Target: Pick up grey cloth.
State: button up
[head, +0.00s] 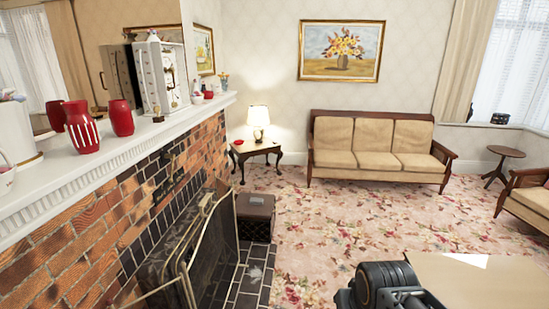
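A small, crumpled pale grey thing (255,272) lies on the dark tiled hearth, just right of the fireplace screen. It looks like the grey cloth, but it is too small to be sure. My gripper (412,300) is at the bottom edge, right of centre, with only the black end of my arm showing clearly. It is to the right of the grey thing and well apart from it. Its fingers cannot be made out, so I cannot tell whether it is open or shut.
A metal fireplace screen (212,245) stands left of the hearth. A dark box (256,222) with a small grey thing on its lid sits behind. A pale wooden table (480,280) is at the lower right. Flowered carpet (330,225) lies open between hearth and sofa (372,135).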

aim_at(253, 200)
jog(key=z, duration=0.45)
jog(key=i, duration=3.85)
jog(key=u, duration=1.7)
jog(key=i, duration=1.15)
jog(key=u, duration=0.8)
